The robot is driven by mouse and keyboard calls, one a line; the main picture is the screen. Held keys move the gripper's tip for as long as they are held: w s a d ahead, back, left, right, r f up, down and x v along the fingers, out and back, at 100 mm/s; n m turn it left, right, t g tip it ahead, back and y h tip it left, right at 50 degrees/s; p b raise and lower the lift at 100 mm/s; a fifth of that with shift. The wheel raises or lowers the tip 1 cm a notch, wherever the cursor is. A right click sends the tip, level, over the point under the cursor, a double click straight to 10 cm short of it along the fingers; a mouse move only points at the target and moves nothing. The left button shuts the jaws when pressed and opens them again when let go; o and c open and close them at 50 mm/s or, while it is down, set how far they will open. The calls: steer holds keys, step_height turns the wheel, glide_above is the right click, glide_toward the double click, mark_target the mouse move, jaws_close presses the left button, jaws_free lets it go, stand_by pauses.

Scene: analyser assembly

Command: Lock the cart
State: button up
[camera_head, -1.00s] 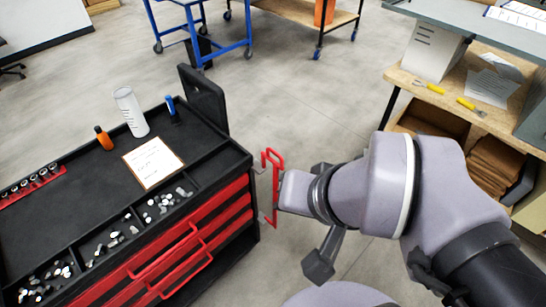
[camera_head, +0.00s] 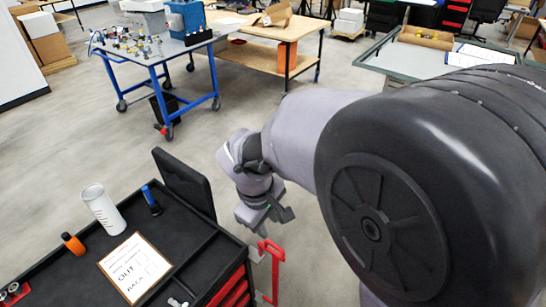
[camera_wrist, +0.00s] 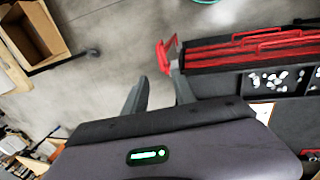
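The black tool cart (camera_head: 200,250) with red drawers stands at the lower left in the head view. A red upright bar frame (camera_head: 271,270) sticks out at its right side. It also shows in the wrist view (camera_wrist: 163,56), beside the red drawer fronts (camera_wrist: 250,50). My gripper (camera_head: 262,216) is just above and behind the red frame in the head view. In the wrist view my gripper (camera_wrist: 158,82) has its two grey fingers apart with only floor between them. The right fingertip is close to the red frame; I cannot tell whether they touch.
A white cylinder (camera_head: 103,209), an orange bottle (camera_head: 73,244), a blue-capped item (camera_head: 150,199) and a printed sign (camera_head: 135,267) are on the cart top. A black panel (camera_head: 184,183) rises at its back edge. A blue-framed table (camera_head: 160,80) stands beyond clear floor.

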mark_target(274, 245)
steer(key=f+b, duration=0.1)
steer(key=f, duration=0.3)
steer(key=w+d+f+b, duration=0.1)
steer(key=f+b, duration=0.1)
steer(key=f, duration=0.2)
steer(key=w+f+b, duration=0.1)
steer(key=f, duration=0.3)
steer(key=shift+d+f, duration=0.2)
steer(key=shift+f, duration=0.05)
jaws_close()
stand_by(0.6)
